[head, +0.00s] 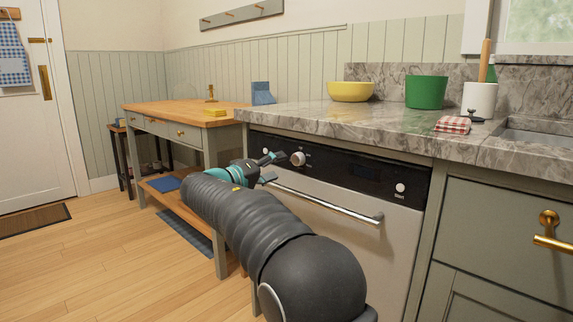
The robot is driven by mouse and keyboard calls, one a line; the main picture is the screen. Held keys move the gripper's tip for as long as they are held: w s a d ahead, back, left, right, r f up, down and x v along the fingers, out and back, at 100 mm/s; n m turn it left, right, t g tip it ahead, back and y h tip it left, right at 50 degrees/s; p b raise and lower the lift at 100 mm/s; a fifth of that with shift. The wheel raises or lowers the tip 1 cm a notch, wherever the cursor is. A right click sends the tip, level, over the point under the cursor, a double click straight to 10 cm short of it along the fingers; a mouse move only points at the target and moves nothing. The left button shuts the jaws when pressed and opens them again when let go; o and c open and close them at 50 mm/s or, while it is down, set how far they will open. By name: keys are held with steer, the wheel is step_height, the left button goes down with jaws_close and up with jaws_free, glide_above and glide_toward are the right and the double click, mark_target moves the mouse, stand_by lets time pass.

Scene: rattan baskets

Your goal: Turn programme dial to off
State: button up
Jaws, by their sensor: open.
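The programme dial (298,158) is a round whitish knob on the black control panel of the dishwasher (330,204), left of the panel's middle. I cannot read its markings or tell its setting. My gripper (272,168), dark with teal parts, is just left of the dial. It is open, and its upper finger reaches close to the knob. I cannot tell whether it touches. My arm covers the lower left of the dishwasher front. A second small round white button (400,188) sits at the panel's right end.
A long metal handle (325,202) crosses the dishwasher door below the panel. The marble worktop (390,128) overhangs above it. On top stand a yellow bowl (350,92), a green pot (426,92) and a checked cloth (453,124). A wooden-topped table (180,112) stands left.

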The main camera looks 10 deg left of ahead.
steer(key=v, duration=0.4)
steer(key=shift+s+a, duration=0.25)
